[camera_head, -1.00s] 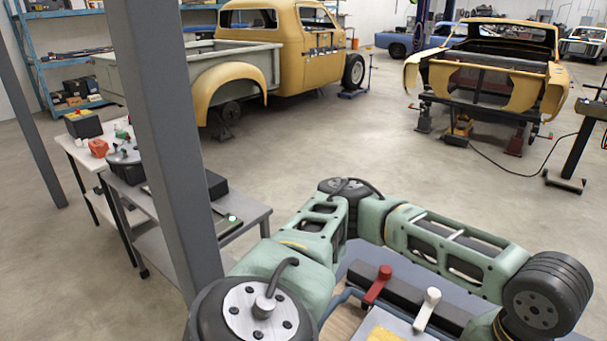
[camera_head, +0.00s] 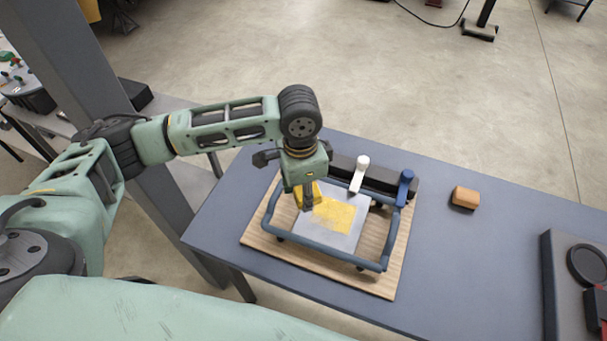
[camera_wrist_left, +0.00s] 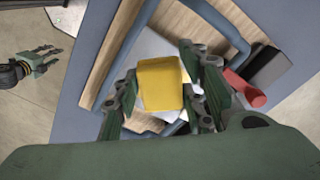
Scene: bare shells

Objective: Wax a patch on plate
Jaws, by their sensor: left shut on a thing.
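A light grey metal plate (camera_head: 351,236) lies on a wooden board (camera_head: 265,242), with a yellow patch (camera_head: 335,215) on its surface. A blue-grey tubular frame (camera_head: 325,262) surrounds the plate. My left gripper (camera_head: 307,196) is over the plate's left part, beside the patch. In the left wrist view its fingers are shut on a yellow block (camera_wrist_left: 161,84). The block hides part of the plate, and I cannot tell whether it touches it. My right gripper (camera_wrist_left: 46,61) shows small at the left of the wrist view, its fingers spread and empty, away from the table.
White (camera_head: 360,172) and blue (camera_head: 404,187) handles stand on the dark bar behind the plate; a red handle (camera_wrist_left: 246,89) shows in the wrist view. An orange-brown block (camera_head: 465,197) lies right on the blue-grey table (camera_head: 480,250). A dark device (camera_head: 565,290) stands far right.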

